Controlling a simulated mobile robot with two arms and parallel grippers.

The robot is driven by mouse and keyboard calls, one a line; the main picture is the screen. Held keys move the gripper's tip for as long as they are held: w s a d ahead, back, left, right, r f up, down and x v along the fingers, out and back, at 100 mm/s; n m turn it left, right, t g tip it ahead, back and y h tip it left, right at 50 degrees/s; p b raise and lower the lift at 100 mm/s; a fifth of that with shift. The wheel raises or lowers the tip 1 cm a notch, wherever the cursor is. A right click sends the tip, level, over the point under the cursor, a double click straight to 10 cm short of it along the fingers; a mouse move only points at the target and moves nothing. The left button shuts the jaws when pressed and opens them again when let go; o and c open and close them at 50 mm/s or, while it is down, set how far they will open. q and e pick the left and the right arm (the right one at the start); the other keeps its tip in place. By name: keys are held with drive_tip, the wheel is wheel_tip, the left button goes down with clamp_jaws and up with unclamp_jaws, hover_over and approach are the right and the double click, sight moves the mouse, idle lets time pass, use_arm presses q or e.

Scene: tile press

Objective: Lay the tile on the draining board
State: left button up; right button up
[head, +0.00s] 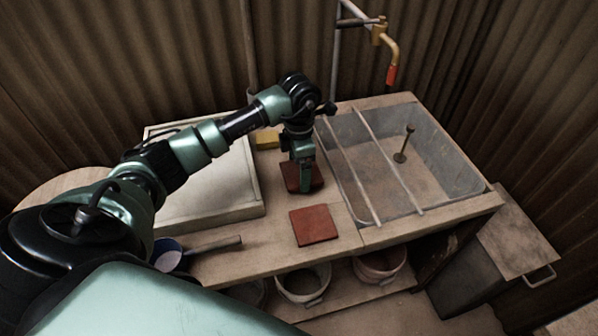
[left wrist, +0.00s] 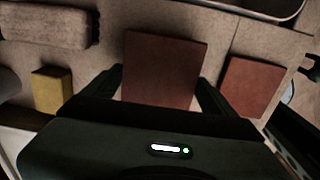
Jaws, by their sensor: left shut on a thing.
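My left gripper (head: 303,184) is over the middle of the bench, pointing down. It is shut on a dark red square tile (left wrist: 160,68), which shows between the fingers in the left wrist view; in the head view the gripper partly covers it. I cannot tell whether this tile touches the bench. A second red tile (head: 314,225) lies flat on the bench in front of the gripper, and to the right in the left wrist view (left wrist: 252,86). A pale, rimmed board (head: 240,213), perhaps the draining board, lies left of the gripper.
A grey basin (head: 455,160) with two rails across it is sunk at the right, under a tap (head: 391,60). A yellow block (head: 267,138) sits behind the gripper. A blue pan (head: 168,254) is at front left. Buckets (head: 303,284) stand under the bench.

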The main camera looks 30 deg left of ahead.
use_arm(q)
wheel_tip(320, 180, down, 2)
drive_tip(key=shift+f, duration=0.1)
use_arm(e)
drive_tip(key=shift+r, duration=0.1)
use_arm(q)
drive_tip(key=shift+f, duration=0.15)
drive_tip(key=o, duration=1.5)
use_arm(e)
drive_tip(key=shift+a, duration=0.3)
